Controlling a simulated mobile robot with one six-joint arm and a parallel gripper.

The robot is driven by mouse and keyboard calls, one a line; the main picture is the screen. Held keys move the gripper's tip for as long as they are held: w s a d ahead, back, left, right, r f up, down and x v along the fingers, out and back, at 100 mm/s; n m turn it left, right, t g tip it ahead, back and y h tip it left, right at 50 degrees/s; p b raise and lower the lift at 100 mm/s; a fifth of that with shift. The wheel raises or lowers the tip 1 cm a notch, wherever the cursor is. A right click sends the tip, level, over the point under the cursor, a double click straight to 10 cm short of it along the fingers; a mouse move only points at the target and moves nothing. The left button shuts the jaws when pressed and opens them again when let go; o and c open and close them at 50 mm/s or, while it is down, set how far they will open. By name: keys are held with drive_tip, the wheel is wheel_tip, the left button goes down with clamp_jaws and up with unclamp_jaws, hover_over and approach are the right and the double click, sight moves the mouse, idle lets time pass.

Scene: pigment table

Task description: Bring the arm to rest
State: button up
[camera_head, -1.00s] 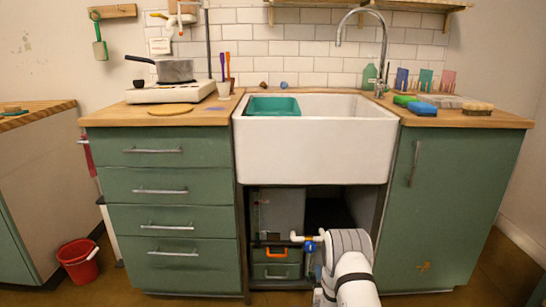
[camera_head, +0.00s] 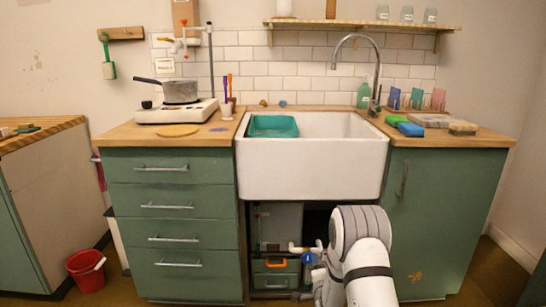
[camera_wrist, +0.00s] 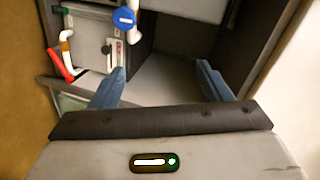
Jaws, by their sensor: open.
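My gripper (camera_wrist: 160,82) is open, with its two blue fingers spread wide and nothing between them. It points into the open space under the sink (camera_head: 310,170). In the wrist view a round blue knob (camera_wrist: 123,18) on white piping lies beyond the fingers, apart from them. In the head view my white arm reaches low in front of the right part of the opening. It hides much of the inside, and the fingers cannot be made out clearly there.
Green drawers (camera_head: 175,210) stand left of the opening and a green cupboard door (camera_head: 440,220) right of it. A box with an orange handle (camera_head: 276,263) sits inside, near white pipe (camera_head: 303,248). A red bucket (camera_head: 86,270) stands on the floor at left.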

drive_tip(key=s+r+n+g+p, duration=0.2)
drive_tip(key=s+r+p, duration=0.25)
drive_tip(key=r, duration=0.65)
drive_tip(key=s+r+n+g+p, duration=0.25)
drive_tip(key=r+p, duration=0.35)
drive_tip(key=r, duration=0.5)
drive_tip(key=s+r+n+g+p, duration=0.25)
drive_tip(key=s+r+p, duration=0.25)
drive_tip(key=r, duration=0.6)
drive_tip(key=s+r+n+g+p, duration=0.3)
drive_tip(key=s+r+p, duration=0.4)
drive_tip(key=s+r, duration=0.4)
drive_tip(key=s+r+n+g+p, duration=0.2)
drive_tip(key=s+r+n+p, duration=0.3)
drive_tip(key=s+r, duration=0.6)
drive_tip(key=s+p, duration=0.2)
drive_tip(key=s, duration=0.6)
drive_tip(key=shift+r+g, duration=0.2)
drive_tip(key=shift+g, duration=0.2)
drive_tip(key=shift+w+a, duration=0.1)
